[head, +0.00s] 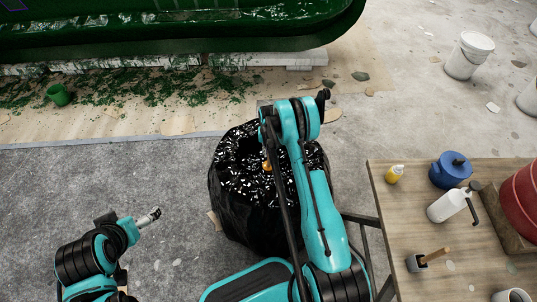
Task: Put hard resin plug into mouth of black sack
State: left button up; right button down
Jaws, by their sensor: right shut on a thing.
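The black sack (232,205) stands open on the grey floor in the middle of the view, its mouth facing up. My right gripper (267,160) is mostly hidden by my arm. It is shut on a small amber piece, seemingly the hard resin plug (266,166), over the sack's mouth. I cannot tell how deep the plug sits. My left gripper (150,216) is left of the sack, apart from it, and its jaws are too small to read.
A green hull (180,30) lies behind.

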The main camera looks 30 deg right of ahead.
jog(key=shift+f, duration=0.15)
jog(key=shift+f, duration=0.15)
jog(key=c, duration=1.6)
grip_release()
